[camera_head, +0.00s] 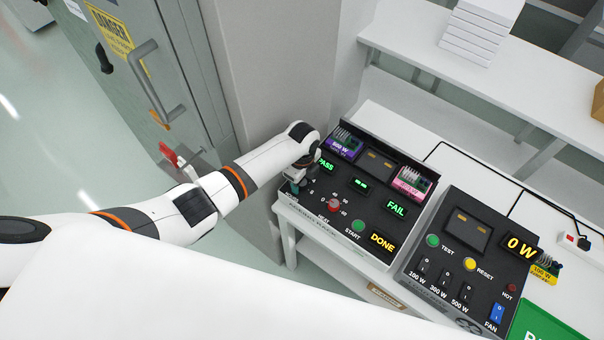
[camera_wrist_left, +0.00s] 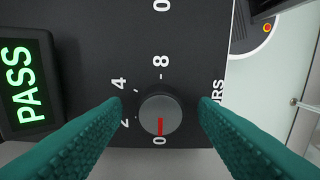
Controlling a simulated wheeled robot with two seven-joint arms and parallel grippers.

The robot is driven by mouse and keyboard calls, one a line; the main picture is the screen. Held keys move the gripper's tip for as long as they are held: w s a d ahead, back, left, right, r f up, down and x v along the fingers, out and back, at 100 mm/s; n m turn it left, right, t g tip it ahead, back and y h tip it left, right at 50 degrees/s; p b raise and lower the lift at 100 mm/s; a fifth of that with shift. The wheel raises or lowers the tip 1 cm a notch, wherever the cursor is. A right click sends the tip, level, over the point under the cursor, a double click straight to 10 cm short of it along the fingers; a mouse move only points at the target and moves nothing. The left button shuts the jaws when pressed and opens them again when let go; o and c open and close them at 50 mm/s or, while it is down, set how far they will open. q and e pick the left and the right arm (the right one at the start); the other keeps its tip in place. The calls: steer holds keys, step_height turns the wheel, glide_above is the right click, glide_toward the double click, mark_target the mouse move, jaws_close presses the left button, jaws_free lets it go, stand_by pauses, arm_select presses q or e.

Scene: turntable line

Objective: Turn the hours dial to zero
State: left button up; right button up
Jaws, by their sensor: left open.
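The hours dial (camera_wrist_left: 160,112) is a round dark grey knob on the black panel in the left wrist view. Its red pointer mark points down at the 0 printed just below it. The marks 2, 4 and 8 stand around the knob, and part of the HOURS label shows to its right. My left gripper (camera_wrist_left: 160,104) is open, with a teal ribbed finger on either side of the knob and a visible gap to each. In the head view my left gripper (camera_head: 298,180) is at the panel's left end and hides the hours dial. My right gripper is not in view.
The panel has a red heat dial (camera_head: 334,205), a green START button (camera_head: 358,226), and lit PASS (camera_wrist_left: 22,86), FAIL (camera_head: 396,208) and DONE (camera_head: 382,243) plates. A second console (camera_head: 440,290) with switches stands to the right. A grey cabinet door handle (camera_head: 160,80) is behind my left arm.

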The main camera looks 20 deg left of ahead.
arm_select(q)
step_height(320, 180, up, 12)
steer(key=b, duration=0.3)
stand_by(0.5)
